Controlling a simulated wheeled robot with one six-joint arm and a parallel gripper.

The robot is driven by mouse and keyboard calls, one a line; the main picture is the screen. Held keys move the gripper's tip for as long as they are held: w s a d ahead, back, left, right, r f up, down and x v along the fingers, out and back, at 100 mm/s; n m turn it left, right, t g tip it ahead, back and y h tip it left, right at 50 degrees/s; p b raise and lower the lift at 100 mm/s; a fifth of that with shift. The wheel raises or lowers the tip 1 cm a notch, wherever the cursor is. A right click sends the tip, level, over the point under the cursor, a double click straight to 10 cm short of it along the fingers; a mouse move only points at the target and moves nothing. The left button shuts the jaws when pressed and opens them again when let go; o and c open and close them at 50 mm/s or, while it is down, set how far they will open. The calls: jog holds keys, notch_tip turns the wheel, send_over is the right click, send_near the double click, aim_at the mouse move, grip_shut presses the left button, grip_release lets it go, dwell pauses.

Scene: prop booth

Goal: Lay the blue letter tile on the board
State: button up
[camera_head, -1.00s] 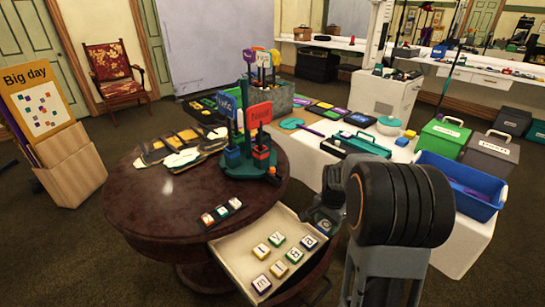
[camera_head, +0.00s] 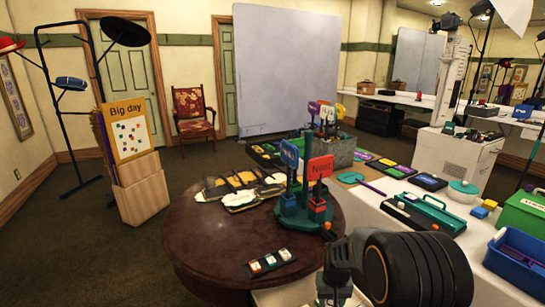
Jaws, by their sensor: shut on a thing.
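My gripper (camera_head: 335,287) is at the bottom of the view, low over the drawer area at the table's right front edge. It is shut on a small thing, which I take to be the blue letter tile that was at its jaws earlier. The tile itself is hidden now. A small dark board (camera_head: 271,263) lies on the round brown table (camera_head: 205,243) near its front edge. It carries a row of tiles with orange, red and green on them. My gripper is to the right of the board, apart from it.
A green stand (camera_head: 305,215) with blue and red signs rises at the table's right side. A cream drawer (camera_head: 285,296) shows at the bottom edge. A white table (camera_head: 385,240) with cases is at right. The table's left front is bare.

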aim_at(329, 304)
jog(key=shift+a+r+p, duration=0.3)
jog(key=shift+a+p, duration=0.2)
jog(key=shift+p, duration=0.1)
jog(key=r+p, duration=0.2)
jog(key=p, duration=0.2)
jog(key=s+r+p, duration=0.1)
jog(key=r+p, duration=0.1)
jog(key=p, duration=0.3)
jog(key=shift+d, duration=0.1)
jog(key=s+r+p, duration=0.1)
jog(key=p, duration=0.4)
jog(key=shift+r, duration=0.4)
